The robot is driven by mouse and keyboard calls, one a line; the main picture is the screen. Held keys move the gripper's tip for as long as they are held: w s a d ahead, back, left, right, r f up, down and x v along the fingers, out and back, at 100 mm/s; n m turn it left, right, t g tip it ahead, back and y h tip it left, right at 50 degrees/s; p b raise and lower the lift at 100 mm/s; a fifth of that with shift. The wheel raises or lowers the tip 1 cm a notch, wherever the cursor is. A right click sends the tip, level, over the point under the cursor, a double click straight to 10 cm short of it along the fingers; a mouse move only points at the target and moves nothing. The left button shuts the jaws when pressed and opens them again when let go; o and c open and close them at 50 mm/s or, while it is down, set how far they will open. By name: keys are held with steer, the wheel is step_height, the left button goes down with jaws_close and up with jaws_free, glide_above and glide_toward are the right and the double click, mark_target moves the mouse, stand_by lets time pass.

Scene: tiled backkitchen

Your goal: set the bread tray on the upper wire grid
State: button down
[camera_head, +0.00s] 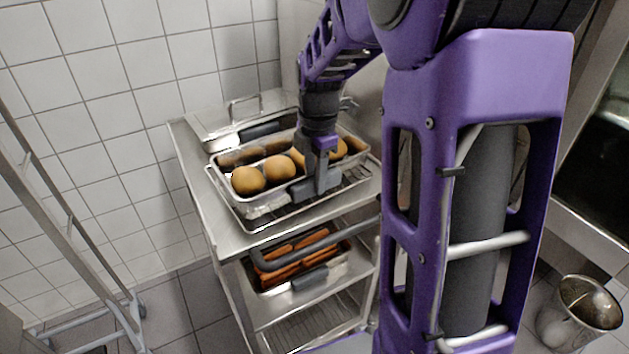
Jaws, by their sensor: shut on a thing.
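The bread tray (265,206) is a metal tray holding several round golden buns (279,167). It is on or just above the upper wire grid (355,177), whose bars show to the right of the tray on the cart's top. I cannot tell whether the tray touches the grid. My gripper (318,187) points down at the tray's near right side and is shut on it, by the dark grip there. My gripper and wrist hide part of the tray and some buns.
A metal pan (207,134) with a handled lid stands behind the tray. The metal cart (234,241) has a tray of orange-brown food (328,272) below, above a lower wire grid (312,326).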

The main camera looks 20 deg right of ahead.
steer(key=shift+f, duration=0.25)
steer(key=shift+f, duration=0.1)
steer(key=c, duration=0.6)
jaws_free()
step_height(320, 180, up, 12)
steer(key=p, duration=0.2)
steer(key=shift+s, duration=0.35)
